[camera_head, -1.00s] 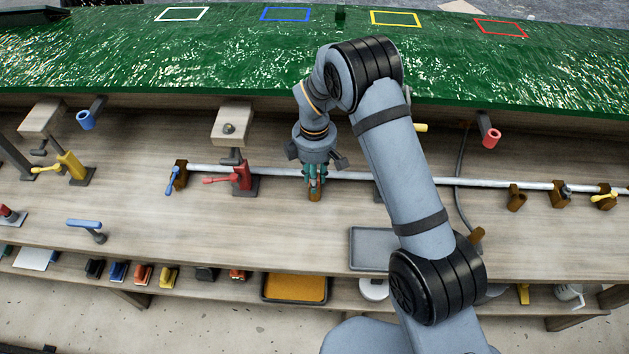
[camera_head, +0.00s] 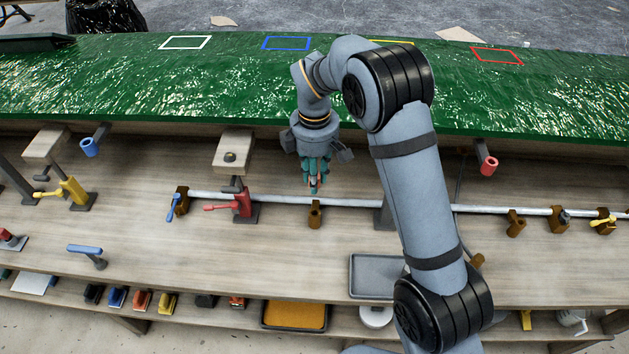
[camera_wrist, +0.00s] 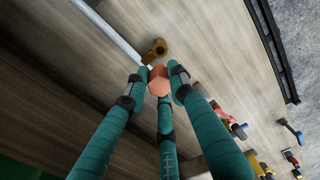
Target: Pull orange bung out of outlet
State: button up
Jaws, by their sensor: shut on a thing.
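The orange bung (camera_wrist: 158,84) shows between my teal fingertips in the wrist view. My gripper (camera_head: 313,184) is shut on it and holds it apart from the pipe outlets. The brown outlet (camera_head: 315,216) stands on the pale pipe just below my gripper in the head view. It also shows in the wrist view (camera_wrist: 154,51), beyond the bung, with its round end exposed. In the head view the bung is mostly hidden by my fingers.
The long pale pipe (camera_head: 350,204) runs along the bench. A red-handled valve (camera_head: 241,203) stands left of the outlet, and a blue-handled one (camera_head: 173,205) further left. The green hull mould (camera_head: 200,85) lies behind my gripper. A grey tray (camera_head: 376,277) sits in front.

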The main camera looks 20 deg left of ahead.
jog(key=shift+r, duration=0.55)
jog(key=shift+p, duration=0.3)
notch_tip(320, 180, up, 3)
jog(key=p, duration=0.3)
